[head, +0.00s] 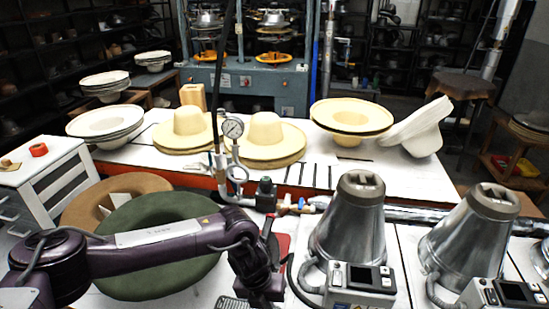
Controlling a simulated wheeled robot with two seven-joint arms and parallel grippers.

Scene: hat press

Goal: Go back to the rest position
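My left arm, dark purple, comes in from the lower left and reaches across a green felt hat. Its wrist bends down, and my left gripper (262,291) is at the bottom edge; its fingers cannot be made out. The green hat (150,282) lies partly behind my arm, overlapping a brown hat (120,188). I see nothing held. My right gripper is not in view.
Two metal press cones (347,235) (470,240) with control boxes stand at the right. Straw hats (265,140) sit on the white table (330,180) behind a pressure gauge (233,128). A white drawer cabinet (45,185) stands at the left.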

